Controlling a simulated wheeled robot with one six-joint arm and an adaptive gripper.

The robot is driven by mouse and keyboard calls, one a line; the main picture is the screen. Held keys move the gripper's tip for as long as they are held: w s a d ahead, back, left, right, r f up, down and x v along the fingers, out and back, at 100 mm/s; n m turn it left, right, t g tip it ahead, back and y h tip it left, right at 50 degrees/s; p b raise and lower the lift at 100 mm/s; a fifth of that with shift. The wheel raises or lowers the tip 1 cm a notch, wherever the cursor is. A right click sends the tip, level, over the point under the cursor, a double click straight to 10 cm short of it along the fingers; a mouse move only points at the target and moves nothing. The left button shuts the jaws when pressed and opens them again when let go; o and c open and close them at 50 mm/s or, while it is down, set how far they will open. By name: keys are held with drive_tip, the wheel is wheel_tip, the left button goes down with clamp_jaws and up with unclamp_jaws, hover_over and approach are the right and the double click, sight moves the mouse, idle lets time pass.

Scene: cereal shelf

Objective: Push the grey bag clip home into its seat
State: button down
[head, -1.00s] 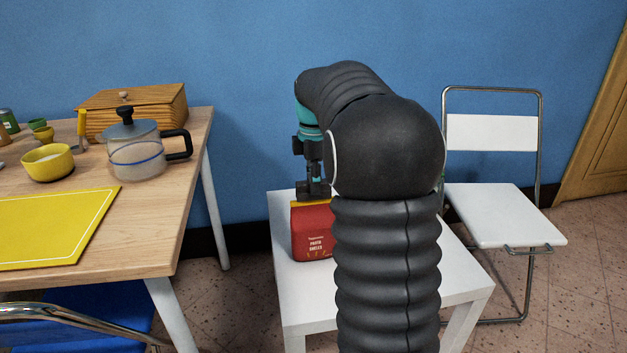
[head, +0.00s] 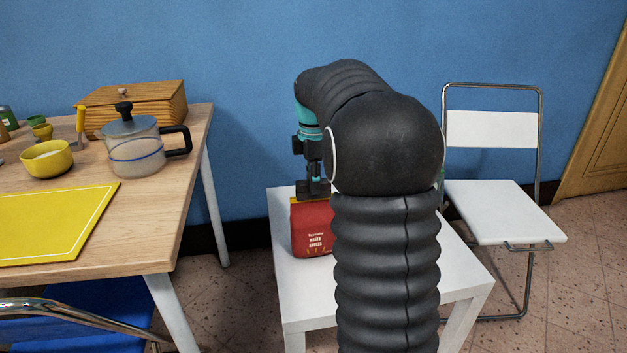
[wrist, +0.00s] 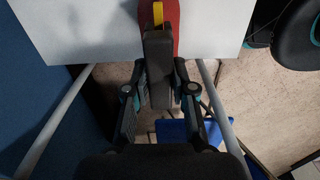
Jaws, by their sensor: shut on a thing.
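A red bag (head: 312,235) with a yellow strip along its top stands upright on the small white table. My gripper (head: 313,188) is above its top edge, pointing down. In the wrist view, the dark grey bag clip (wrist: 158,70) lies between my fingers, which are shut on it. The clip's far end meets the yellow strip (wrist: 157,13) on the red bag (wrist: 172,28). The clip is over the top of the bag, but I cannot tell how deep it sits. My arm hides the right part of the bag in the head view.
The white table (head: 300,290) has free room around the bag. At left, a wooden table (head: 140,235) carries a lidded pot (head: 135,155), a yellow bowl (head: 47,160), a wooden box (head: 150,100) and a yellow mat (head: 55,222). A white folding chair (head: 490,210) stands at right.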

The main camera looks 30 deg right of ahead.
drive_tip(key=shift+f+b, duration=0.35)
drive_tip(key=shift+f, duration=0.65)
drive_tip(key=c, duration=0.9)
unclamp_jaws()
wheel_tip(320, 180, up, 12)
